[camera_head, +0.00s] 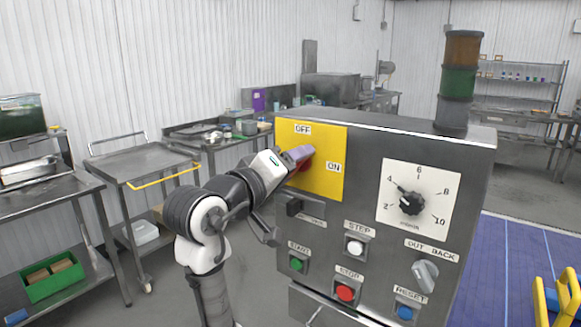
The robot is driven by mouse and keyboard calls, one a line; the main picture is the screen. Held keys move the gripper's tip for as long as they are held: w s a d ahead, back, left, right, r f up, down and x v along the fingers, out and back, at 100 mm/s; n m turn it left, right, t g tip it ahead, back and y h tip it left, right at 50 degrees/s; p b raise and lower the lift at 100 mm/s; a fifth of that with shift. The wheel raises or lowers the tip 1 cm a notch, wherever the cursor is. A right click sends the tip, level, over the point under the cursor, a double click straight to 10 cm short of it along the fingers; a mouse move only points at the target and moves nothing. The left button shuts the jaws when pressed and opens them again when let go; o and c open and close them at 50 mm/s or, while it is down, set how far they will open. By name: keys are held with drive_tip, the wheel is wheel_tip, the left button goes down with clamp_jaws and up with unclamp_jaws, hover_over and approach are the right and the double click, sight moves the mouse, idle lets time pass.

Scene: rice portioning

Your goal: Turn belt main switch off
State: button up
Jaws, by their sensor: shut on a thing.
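The belt main switch (304,164) is a red knob on a yellow plate (324,187) at the upper left of a grey control cabinet. The plate reads OFF at its top and ON at its right. My gripper (299,158) is at the red knob and shut on it. The gripper hides most of the knob, so I cannot tell which way it points.
Below the plate are a black switch (294,206), a green button (296,265), a white button (355,247) and a red button (345,293). A black dial (411,203) is to the right. A grey cart (145,165) stands left of my arm.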

drive_tip(key=n, duration=0.4)
drive_tip(key=shift+n, duration=1.7)
drive_tip(key=o, duration=1)
drive_tip(key=b+v, duration=0.4)
drive_tip(key=v, duration=1)
drive_tip(key=shift+w, duration=0.1)
